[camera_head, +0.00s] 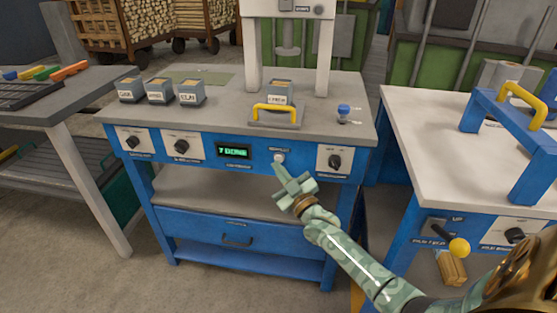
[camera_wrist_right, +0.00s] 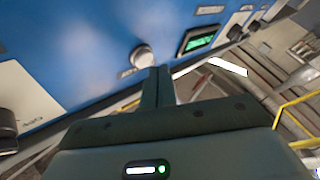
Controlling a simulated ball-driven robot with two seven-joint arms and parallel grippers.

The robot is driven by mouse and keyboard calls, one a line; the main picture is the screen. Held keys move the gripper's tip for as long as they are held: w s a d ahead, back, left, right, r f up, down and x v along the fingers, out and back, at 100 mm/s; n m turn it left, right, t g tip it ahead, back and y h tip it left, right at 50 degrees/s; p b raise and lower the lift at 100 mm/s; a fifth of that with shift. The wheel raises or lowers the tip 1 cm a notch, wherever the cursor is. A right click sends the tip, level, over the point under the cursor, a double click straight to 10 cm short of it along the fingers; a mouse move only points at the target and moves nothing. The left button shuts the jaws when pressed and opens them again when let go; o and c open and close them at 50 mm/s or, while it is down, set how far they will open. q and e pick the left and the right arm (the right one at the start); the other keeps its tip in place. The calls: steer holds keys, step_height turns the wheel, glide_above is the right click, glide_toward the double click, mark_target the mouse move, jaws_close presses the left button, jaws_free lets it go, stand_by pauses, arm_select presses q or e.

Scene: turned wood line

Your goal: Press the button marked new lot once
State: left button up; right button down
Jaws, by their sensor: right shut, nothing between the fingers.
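The new lot button (camera_head: 279,158) is a small pale round knob on the blue front panel, right of the green display. It also shows in the right wrist view (camera_wrist_right: 142,56), with a label beside it too small to read surely. My right gripper (camera_head: 279,170) is shut and empty, its fingertips close to the button and just below it in the head view. In the right wrist view the closed fingers (camera_wrist_right: 158,84) point at the panel beside the button. I cannot tell whether they touch. My left gripper is not in view.
The display (camera_head: 234,151) reads what looks like "7 DONE". Dark rotary knobs (camera_head: 335,161) sit on white plates along the panel. A press with a yellow handle (camera_head: 275,107) and labelled boxes (camera_head: 159,91) stand on the bench. A white-topped table (camera_head: 430,135) is at right.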

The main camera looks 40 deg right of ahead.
steer(key=shift+w+d, duration=0.2)
steer(key=shift+d, duration=0.05)
steer(key=shift+w+d, duration=0.25)
stand_by(0.8)
steer(key=shift+s+a, duration=0.1)
steer(key=shift+a, duration=0.05)
steer(key=shift+s+a+p, duration=0.35)
steer(key=shift+s+a, duration=0.1)
